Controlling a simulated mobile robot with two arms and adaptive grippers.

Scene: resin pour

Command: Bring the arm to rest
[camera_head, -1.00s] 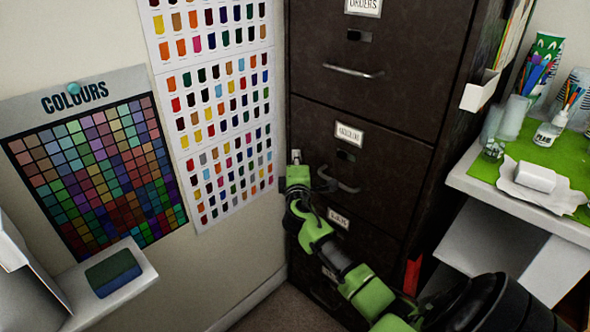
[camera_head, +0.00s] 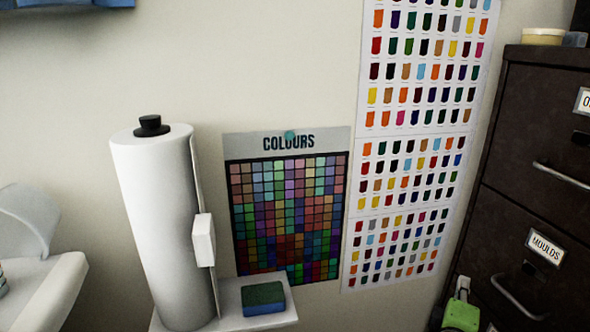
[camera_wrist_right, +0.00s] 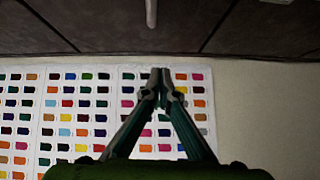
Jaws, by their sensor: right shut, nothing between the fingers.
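My right arm shows only as a small green part with the pale gripper (camera_head: 463,283) above it, at the bottom right of the head view, in front of the dark filing cabinet (camera_head: 540,210). In the right wrist view my right gripper (camera_wrist_right: 160,75) has its two fingertips together, shut and empty. Behind it are the colour swatch chart (camera_wrist_right: 65,115) and the dark cabinet front (camera_wrist_right: 110,25). The rest of the right arm is out of the head view. My left gripper is in neither view.
A large white paper roll (camera_head: 160,230) stands at the left by a small shelf (camera_head: 275,321) bearing a green and blue sponge (camera_head: 263,298). A COLOURS poster (camera_head: 290,143) and the swatch chart (camera_head: 402,190) hang on the wall. Tubs sit on the cabinet.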

